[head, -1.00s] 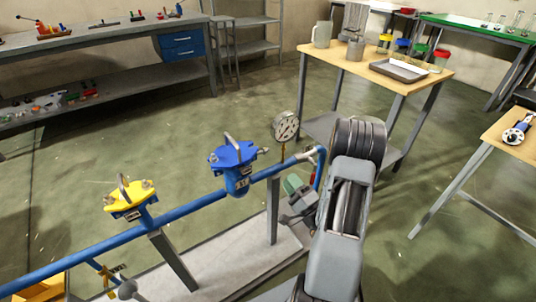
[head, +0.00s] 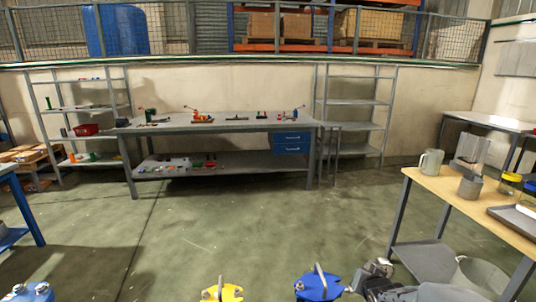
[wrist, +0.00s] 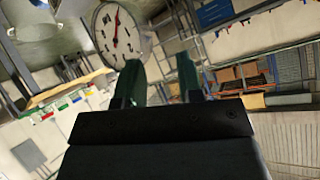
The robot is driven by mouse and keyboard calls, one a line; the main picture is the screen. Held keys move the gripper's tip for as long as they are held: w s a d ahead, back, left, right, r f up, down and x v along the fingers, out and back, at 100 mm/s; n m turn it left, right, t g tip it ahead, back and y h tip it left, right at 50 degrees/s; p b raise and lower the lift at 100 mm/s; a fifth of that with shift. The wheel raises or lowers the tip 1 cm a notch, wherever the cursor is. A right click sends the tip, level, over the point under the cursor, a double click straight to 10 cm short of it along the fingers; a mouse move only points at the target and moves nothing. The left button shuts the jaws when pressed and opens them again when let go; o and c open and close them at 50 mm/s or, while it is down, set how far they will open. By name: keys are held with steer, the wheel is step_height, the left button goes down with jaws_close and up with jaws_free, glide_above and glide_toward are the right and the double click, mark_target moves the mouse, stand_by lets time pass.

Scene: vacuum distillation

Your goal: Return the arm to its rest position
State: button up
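My gripper (wrist: 160,72) shows in the wrist view as two dark green fingers standing apart with an empty gap between them. A round white dial gauge (wrist: 116,32) with a red needle is in the view beyond the left finger; I cannot tell how far off it is. In the head view part of my grey arm shows at the bottom right edge, and the fingers cannot be made out there. The tops of a blue-lidded vessel (head: 318,287) and a yellow-lidded vessel (head: 222,293) show at the bottom edge, left of my arm.
A wooden-topped table (head: 455,200) with a pitcher (head: 430,162), a grey container (head: 470,186) and a tray (head: 515,219) stands right of my arm. A long workbench (head: 220,125) and a metal shelf (head: 352,115) stand at the back wall. The middle floor is clear.

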steer(key=s+a+r+n+g+y+p, duration=0.1)
steer(key=s+a+r+n+g+p, duration=0.2)
steer(key=s+r, duration=0.4)
steer(key=s+a+r+n+g+y+p, duration=0.1)
steer(key=s+a+r+n+g+p, duration=0.1)
steer(key=s+a+r+g+p, duration=0.2)
steer(key=s+a+r+p, duration=0.1)
steer(key=s+a+r, duration=0.2)
steer(key=s+r, duration=0.1)
steer(key=shift+s+a+r+n, duration=0.3)
steer(key=shift+a+r+n, duration=0.05)
steer(key=shift+r+n, duration=0.05)
steer(key=shift+c, duration=0.2)
